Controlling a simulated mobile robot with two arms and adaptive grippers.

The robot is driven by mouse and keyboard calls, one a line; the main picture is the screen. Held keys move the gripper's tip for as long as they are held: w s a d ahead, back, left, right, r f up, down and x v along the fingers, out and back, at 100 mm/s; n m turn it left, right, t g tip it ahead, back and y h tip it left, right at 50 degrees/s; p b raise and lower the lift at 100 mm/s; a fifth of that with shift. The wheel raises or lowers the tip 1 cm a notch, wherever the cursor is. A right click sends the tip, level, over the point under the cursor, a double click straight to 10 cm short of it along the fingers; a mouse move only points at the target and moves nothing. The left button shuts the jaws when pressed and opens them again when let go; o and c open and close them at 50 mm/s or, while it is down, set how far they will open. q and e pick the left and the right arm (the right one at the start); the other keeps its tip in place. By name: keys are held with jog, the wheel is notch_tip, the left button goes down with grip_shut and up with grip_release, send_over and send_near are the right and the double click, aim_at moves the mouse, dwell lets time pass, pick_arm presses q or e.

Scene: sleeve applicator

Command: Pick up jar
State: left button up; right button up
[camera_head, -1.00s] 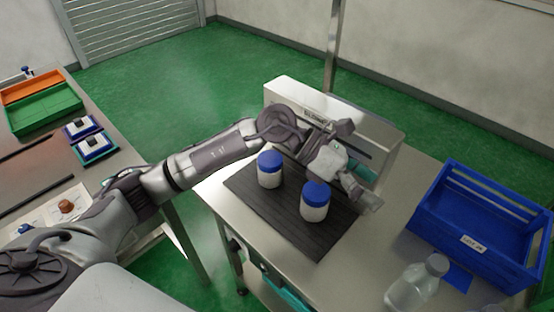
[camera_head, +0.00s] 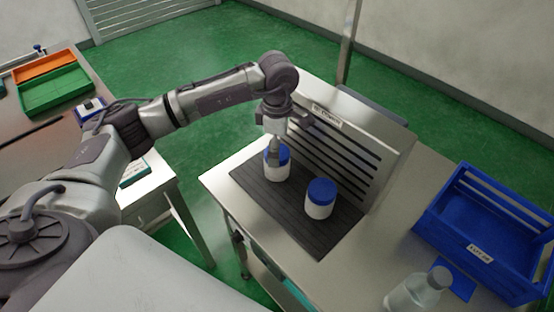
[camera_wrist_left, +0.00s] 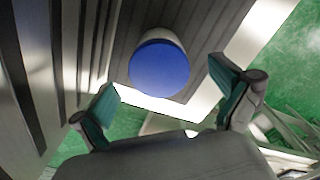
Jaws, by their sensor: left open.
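Two white jars with blue lids stand upright on a dark ribbed mat (camera_head: 300,218). The left jar (camera_head: 282,172) is partly hidden behind my left gripper (camera_head: 273,150), which points down just above it. The right jar (camera_head: 320,198) stands apart from it, nearer the front of the mat. In the left wrist view a blue-lidded jar (camera_wrist_left: 159,68) lies ahead of and between the two spread fingers of my left gripper (camera_wrist_left: 168,100). The fingers are open and appear not to touch it. My right gripper is not in view.
A slotted metal machine (camera_head: 340,150) rises behind the mat. A blue crate (camera_head: 468,252) and a clear bottle (camera_head: 418,290) stand on the table's right side. Another table at left holds green (camera_head: 55,92) and orange (camera_head: 44,66) trays.

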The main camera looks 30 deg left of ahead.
pick_arm(q)
notch_tip(320, 180, down, 5)
jog(key=shift+r+p, duration=0.15)
jog(key=shift+p, duration=0.95)
jog(key=shift+f, duration=0.5)
jog(key=shift+c, duration=0.2)
jog(key=shift+w, duration=0.1)
jog(key=c, duration=1.4)
jog(key=shift+o, duration=0.2)
jog(key=shift+r, duration=0.1)
